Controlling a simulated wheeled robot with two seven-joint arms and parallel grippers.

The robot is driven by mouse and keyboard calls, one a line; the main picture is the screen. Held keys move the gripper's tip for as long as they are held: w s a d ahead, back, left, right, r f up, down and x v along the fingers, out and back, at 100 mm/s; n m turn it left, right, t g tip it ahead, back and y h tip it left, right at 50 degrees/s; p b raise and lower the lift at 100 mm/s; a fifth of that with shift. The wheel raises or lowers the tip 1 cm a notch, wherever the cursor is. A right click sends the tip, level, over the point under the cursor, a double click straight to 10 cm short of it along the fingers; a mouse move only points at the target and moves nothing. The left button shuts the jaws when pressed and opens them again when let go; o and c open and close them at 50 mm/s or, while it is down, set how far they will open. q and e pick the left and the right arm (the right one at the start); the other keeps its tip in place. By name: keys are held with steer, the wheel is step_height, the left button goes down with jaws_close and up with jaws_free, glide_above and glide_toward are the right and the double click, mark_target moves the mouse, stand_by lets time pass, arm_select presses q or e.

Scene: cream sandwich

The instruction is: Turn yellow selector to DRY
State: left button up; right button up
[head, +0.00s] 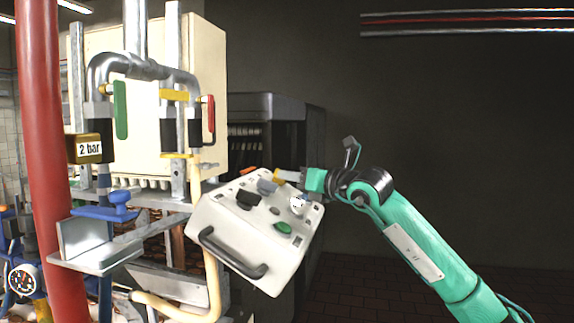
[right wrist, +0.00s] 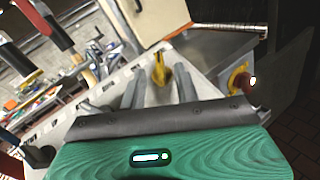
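The yellow selector (right wrist: 158,72) stands up from a pale panel in the right wrist view. My right gripper (right wrist: 160,88) is open, with one grey finger on each side of the selector and a gap between them. I cannot tell whether either finger touches it. In the head view my right gripper (head: 294,178) is at the upper right edge of the white control box (head: 228,224), beside a small yellow part (head: 284,175). The DRY marking is too small to read. My left gripper is not in view.
The box also carries a black knob (head: 248,198), a green button (head: 283,227), a small round dial (head: 298,203) and a dark handle (head: 232,256). A red pipe (head: 43,160) and grey pipework stand at left. A yellow-ringed red knob (right wrist: 240,82) is right of my fingers.

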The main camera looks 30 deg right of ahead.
steer(key=shift+w+a+r, duration=0.1)
steer(key=shift+w+a, duration=0.05)
steer(key=shift+w, duration=0.5)
steer(key=shift+w+a+p, duration=0.1)
steer(key=shift+w+p, duration=0.2)
steer(key=shift+w, duration=0.25)
steer(key=shift+s, duration=0.1)
jaws_close()
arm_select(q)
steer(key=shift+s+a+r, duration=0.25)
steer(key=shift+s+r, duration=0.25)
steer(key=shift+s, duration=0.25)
